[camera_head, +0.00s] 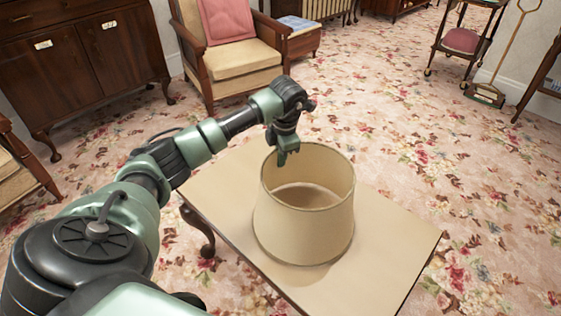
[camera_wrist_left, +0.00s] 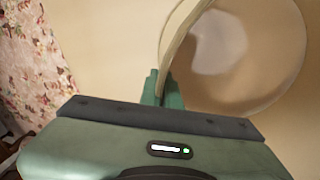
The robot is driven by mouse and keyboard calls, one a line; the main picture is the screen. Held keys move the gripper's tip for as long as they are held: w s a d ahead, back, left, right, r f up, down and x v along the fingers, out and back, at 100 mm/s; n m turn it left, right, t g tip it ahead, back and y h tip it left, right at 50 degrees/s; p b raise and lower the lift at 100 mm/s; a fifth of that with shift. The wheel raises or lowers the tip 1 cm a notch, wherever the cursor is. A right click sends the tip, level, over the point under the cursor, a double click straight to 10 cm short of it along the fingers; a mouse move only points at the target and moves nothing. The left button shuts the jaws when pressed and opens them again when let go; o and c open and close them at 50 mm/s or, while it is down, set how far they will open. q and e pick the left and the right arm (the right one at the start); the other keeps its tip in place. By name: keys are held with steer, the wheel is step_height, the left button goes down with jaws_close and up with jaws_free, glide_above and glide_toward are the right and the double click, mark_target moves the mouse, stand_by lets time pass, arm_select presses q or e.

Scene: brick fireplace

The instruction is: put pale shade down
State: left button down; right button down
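The pale shade (camera_head: 305,222), a cream open-topped drum, is upright over the tabletop (camera_head: 395,245). Its lower edge looks to be at the table surface, but I cannot tell if it bears its full weight there. My left gripper (camera_head: 287,154) points down at the shade's far-left rim. In the left wrist view the fingers (camera_wrist_left: 163,90) are close together with the shade's thin wall (camera_wrist_left: 182,30) between them, so the gripper appears shut on the rim. The inside of the shade shows as a round opening. My right gripper is not in view.
The table has bare room left and right of the shade. A wooden armchair (camera_head: 240,60) and a dark cabinet (camera_head: 85,65) stand behind. A small trolley (camera_head: 462,40) is at the back right. Floral carpet (camera_head: 400,110) lies around the table.

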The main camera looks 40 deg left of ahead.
arm_select(q)
steer(key=shift+f, duration=0.45)
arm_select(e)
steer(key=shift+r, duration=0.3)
arm_select(q)
steer(key=c, duration=2)
jaws_free()
steer(key=shift+f, duration=0.1)
steer(key=o, duration=0.4)
steer(key=shift+c, duration=0.2)
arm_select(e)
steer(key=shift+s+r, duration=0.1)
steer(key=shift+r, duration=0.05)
